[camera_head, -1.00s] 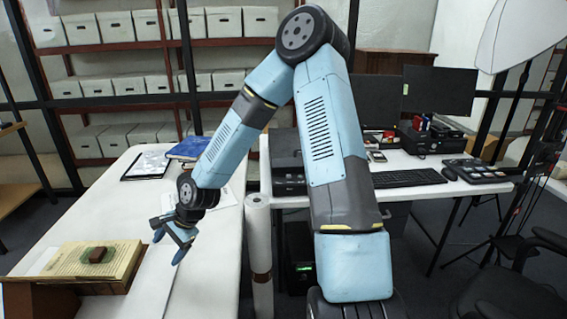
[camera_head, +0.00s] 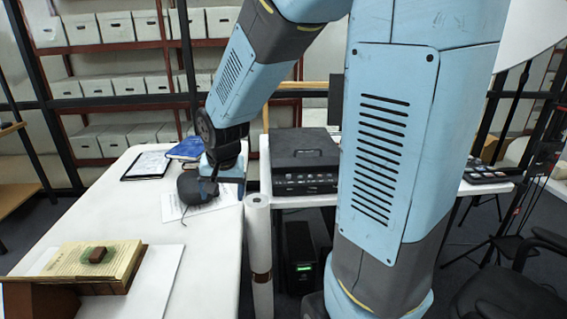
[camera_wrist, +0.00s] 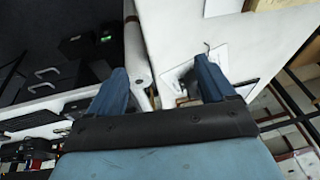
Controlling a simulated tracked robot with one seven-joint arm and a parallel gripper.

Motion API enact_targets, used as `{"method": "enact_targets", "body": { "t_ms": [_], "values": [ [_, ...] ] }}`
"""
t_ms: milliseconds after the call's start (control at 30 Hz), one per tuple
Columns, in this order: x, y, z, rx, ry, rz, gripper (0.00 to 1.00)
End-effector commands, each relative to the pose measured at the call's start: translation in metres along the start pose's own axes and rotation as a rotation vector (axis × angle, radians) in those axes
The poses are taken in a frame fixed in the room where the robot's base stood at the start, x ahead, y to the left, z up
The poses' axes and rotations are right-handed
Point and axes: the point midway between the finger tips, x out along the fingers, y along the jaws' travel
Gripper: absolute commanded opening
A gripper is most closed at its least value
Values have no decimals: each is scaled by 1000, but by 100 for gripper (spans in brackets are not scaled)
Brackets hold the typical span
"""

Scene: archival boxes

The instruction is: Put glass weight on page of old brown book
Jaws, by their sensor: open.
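The old brown book (camera_head: 75,262) lies open at the near left of the white table, with a small dark brown and green object (camera_head: 97,255) on its page. My gripper (camera_wrist: 160,78) is open, its two blue fingers spread wide, with nothing clearly held between them. In the head view it is over the far part of the table, well beyond the book, and my own arm partly hides it. A white printed sheet (camera_wrist: 180,78) shows below and between the fingers.
A blue book (camera_head: 186,148) and a dark-framed tablet or clipboard (camera_head: 147,165) lie at the table's far end. A white paper roll (camera_head: 258,230) stands at the table's right edge. A black case (camera_head: 303,160) sits on the desk to the right. The table between book and sheet is clear.

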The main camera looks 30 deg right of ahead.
Motion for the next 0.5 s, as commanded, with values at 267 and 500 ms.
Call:
{"method": "enact_targets", "body": {
  "t_ms": [267,500],
  "values": [
    [-76,38,14,-129,79,34,83],
    [-133,71,39,-232,127,33,83]
  ]
}}
